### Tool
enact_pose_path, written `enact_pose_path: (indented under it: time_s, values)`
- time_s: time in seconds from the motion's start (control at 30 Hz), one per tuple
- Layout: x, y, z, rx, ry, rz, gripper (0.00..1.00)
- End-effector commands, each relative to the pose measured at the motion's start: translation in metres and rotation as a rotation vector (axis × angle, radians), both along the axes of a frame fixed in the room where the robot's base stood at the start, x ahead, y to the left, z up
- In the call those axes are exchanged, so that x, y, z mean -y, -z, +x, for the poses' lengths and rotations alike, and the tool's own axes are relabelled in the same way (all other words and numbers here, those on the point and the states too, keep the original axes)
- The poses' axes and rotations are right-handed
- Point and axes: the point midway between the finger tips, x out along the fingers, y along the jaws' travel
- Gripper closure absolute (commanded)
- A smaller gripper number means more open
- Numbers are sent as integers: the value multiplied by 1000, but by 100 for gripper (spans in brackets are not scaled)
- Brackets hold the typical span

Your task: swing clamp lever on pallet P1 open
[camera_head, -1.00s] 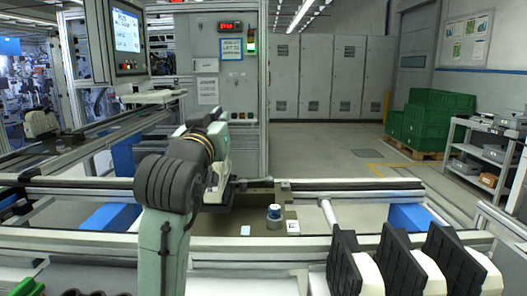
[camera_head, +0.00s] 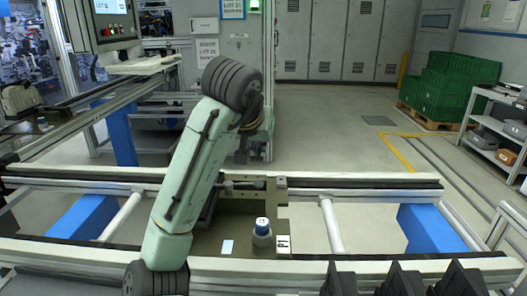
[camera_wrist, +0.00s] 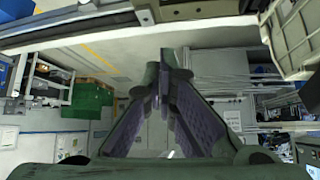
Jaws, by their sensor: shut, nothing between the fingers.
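Pallet P1 (camera_head: 210,243) is a brown-grey plate between the conveyor rails in the head view, with a "P1" label (camera_head: 283,243) at its front right. A grey bar that looks like the clamp lever (camera_head: 243,184) lies sideways along its far edge, partly hidden by my arm. A blue-topped cylinder (camera_head: 262,232) stands upright on the pallet. My gripper is hidden behind my arm in the head view. In the wrist view my gripper (camera_wrist: 167,62) has its fingers together, with nothing between them. I see no contact with the lever.
Conveyor rails (camera_head: 370,181) run across behind the pallet. Black holders (camera_head: 400,281) stand at the front right. Green crates (camera_head: 450,85) and a shelf cart (camera_head: 497,130) stand at the back right. The floor between the rails and the grey cabinets is clear.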

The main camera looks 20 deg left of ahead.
Motion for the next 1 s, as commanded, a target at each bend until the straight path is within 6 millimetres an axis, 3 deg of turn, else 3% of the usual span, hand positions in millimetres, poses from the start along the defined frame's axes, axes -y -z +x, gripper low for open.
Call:
enact_pose_path:
  time_s: [0.43,0.7,1.0]
  values:
    - [-5,71,61,-2,0,3,100]
    - [-2,74,26,2,1,2,100]
    - [-1,73,21,1,2,1,100]
